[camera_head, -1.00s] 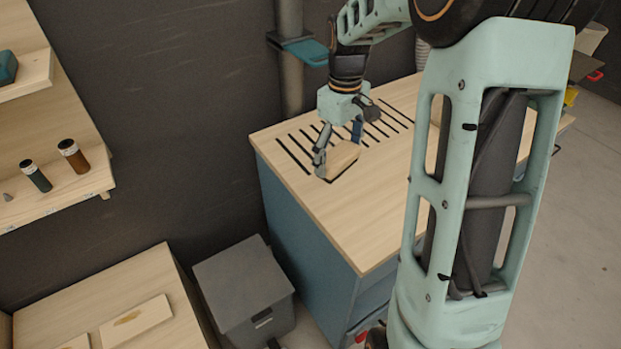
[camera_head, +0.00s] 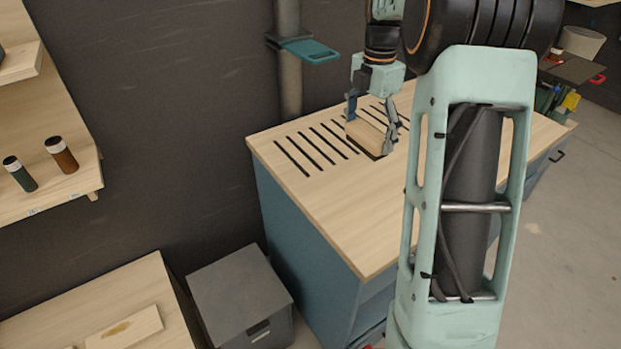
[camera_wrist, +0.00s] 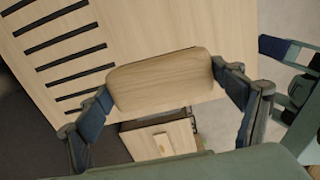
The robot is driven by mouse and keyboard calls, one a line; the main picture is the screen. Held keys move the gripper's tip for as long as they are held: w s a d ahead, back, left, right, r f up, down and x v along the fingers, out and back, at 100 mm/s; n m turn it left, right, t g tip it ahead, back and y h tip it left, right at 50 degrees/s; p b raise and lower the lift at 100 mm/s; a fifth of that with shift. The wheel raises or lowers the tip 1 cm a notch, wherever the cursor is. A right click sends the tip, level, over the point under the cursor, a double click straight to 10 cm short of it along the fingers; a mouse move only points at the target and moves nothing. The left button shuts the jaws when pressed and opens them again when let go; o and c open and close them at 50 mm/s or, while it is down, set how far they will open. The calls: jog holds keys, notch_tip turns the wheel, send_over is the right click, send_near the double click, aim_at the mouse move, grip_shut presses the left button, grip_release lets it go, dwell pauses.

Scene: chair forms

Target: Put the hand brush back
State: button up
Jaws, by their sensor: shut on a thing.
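The hand brush (camera_head: 367,134) is a pale wooden block with a dark underside, over the slotted worktop (camera_head: 330,195). Its wooden back also shows in the wrist view (camera_wrist: 160,79). My gripper (camera_head: 371,128) is shut on it, one finger at each end; in the wrist view the blue-padded fingers (camera_wrist: 165,92) press its two ends. I cannot tell whether the brush touches the worktop. Its bristles are mostly hidden.
A teal bracket (camera_head: 310,51) juts from a grey post behind the worktop. A shelf with two bottles (camera_head: 62,154) stands at the left. A grey lidded bin (camera_head: 238,290) stands beside the blue cabinet. The worktop's front part is clear.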

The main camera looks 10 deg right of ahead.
jog(key=w+a+f, duration=0.2)
jog(key=a+f, duration=0.1)
jog(key=w+a+f, duration=0.2)
jog(key=a, duration=0.2)
jog(key=w+a+f+p, duration=0.1)
jog(key=w+a+f, duration=0.1)
jog(key=a+f, duration=0.1)
jog(key=shift+a+f, duration=0.35)
jog(key=shift+a, duration=0.35)
jog(key=shift+w+a+f, duration=0.15)
jog(key=shift+a+f, duration=0.1)
jog(key=shift+f, duration=0.05)
jog(key=shift+w+a+f, duration=0.1)
jog(key=shift+a+f, duration=0.1)
jog(key=shift+f, duration=1.6)
jog(key=shift+f, duration=0.1)
jog(key=o, duration=0.6)
jog(key=shift+f, duration=0.15)
jog(key=o, duration=0.4)
